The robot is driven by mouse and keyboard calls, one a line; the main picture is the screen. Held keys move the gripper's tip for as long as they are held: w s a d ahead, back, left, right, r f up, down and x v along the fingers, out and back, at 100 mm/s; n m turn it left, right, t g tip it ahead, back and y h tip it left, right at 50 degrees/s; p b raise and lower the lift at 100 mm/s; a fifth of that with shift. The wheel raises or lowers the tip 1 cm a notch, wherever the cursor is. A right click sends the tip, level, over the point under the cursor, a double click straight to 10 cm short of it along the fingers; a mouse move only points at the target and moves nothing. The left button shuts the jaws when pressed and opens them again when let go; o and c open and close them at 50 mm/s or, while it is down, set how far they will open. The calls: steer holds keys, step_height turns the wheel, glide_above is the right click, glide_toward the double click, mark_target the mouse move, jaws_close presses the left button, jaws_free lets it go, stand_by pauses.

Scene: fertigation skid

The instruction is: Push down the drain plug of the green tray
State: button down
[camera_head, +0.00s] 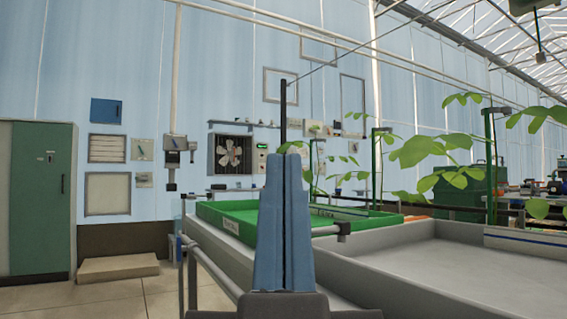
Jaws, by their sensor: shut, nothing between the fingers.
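The green tray (247,235) lies ahead of my gripper, in the middle of the view. The fingers cover the middle of the tray from this view. I cannot make out the drain plug; it may be hidden behind the fingers or too small to tell. I cannot tell whether the fingertips are over the tray or short of it.
A grey-white bench tray (440,268) fills the right foreground. A metal rail (212,266) runs along the bench's left side. Leafy plants (425,150) rise at right. A green cabinet (38,200) and a low step (118,269) stand at left, with open floor before them.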

step_height(320, 180, up, 18)
steer(key=p, duration=1.5)
steer(key=shift+r+p, duration=0.2)
steer(key=shift+p, duration=0.15)
